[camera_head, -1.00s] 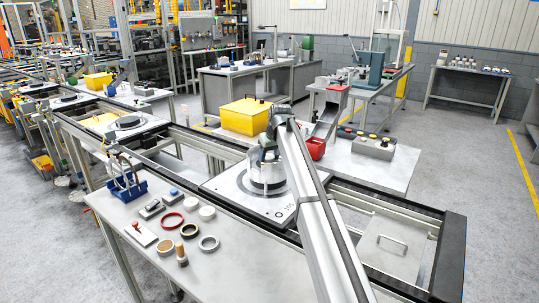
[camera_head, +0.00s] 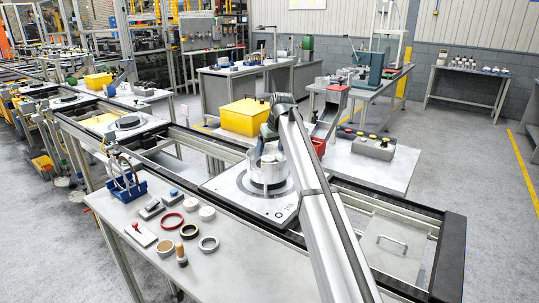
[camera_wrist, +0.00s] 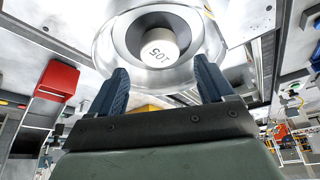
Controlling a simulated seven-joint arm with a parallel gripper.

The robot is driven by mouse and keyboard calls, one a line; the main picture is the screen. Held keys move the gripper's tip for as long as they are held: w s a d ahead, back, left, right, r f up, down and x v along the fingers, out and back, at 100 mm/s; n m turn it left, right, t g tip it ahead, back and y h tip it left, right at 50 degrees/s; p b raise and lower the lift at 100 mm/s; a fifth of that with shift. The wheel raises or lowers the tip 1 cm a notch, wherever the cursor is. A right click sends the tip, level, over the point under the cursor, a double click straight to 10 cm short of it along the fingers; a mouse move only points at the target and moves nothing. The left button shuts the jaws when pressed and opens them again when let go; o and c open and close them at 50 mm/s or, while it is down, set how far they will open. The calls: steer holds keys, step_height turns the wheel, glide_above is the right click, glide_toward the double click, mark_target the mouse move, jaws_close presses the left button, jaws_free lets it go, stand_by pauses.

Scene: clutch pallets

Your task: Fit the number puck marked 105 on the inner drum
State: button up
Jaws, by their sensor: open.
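Whether the puck is fully seated cannot be told. My gripper (camera_wrist: 162,68) is open; its two blue fingers are spread, with nothing between them, and the puck appears beyond their tips. In the head view, my gripper (camera_head: 268,146) is above the drum, its fingers mostly hidden.
The front bench holds two white discs (camera_head: 207,213), a red ring (camera_head: 171,221), a grey ring (camera_head: 208,244), a wooden-handled tool (camera_head: 181,254) and a blue rack (camera_head: 126,188). A yellow box (camera_head: 245,117) and red bin (camera_head: 318,147) stand behind the drum. Conveyor rails (camera_head: 388,200) flank the pallet.

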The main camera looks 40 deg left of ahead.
steer(key=v, duration=0.9)
steer(key=shift+w, duration=0.1)
